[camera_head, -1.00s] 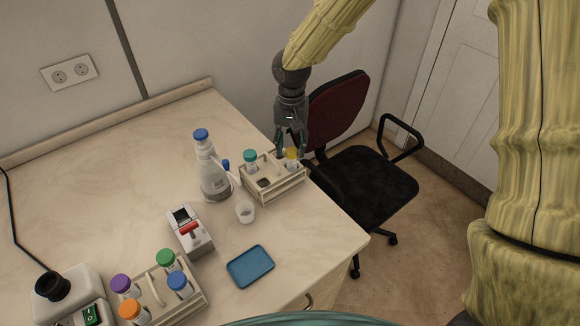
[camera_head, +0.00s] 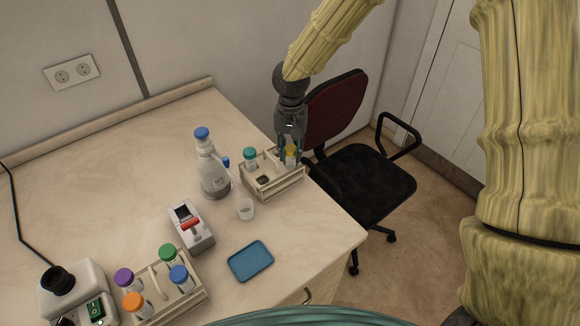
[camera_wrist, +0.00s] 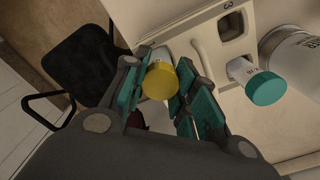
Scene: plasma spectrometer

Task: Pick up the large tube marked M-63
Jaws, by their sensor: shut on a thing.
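A yellow-capped tube (camera_head: 290,155) stands in the far-right slot of the back rack (camera_head: 283,184). In the wrist view its yellow cap (camera_wrist: 160,82) lies between the teal fingers of my gripper (camera_wrist: 158,90), and the gripper is shut on this tube. From the head camera, my gripper (camera_head: 290,152) comes down over it from above. A teal-capped tube (camera_head: 250,158) stands in the same rack to the left, and its cap also shows in the wrist view (camera_wrist: 265,88). I cannot read M-63 on any label.
A bottle with a blue cap (camera_head: 213,172) and a small white cup (camera_head: 245,208) stand left of the rack. A front rack (camera_head: 190,297) holds several capped tubes. A blue tray (camera_head: 250,262) lies near the table edge. An office chair (camera_head: 370,180) stands beyond the right edge.

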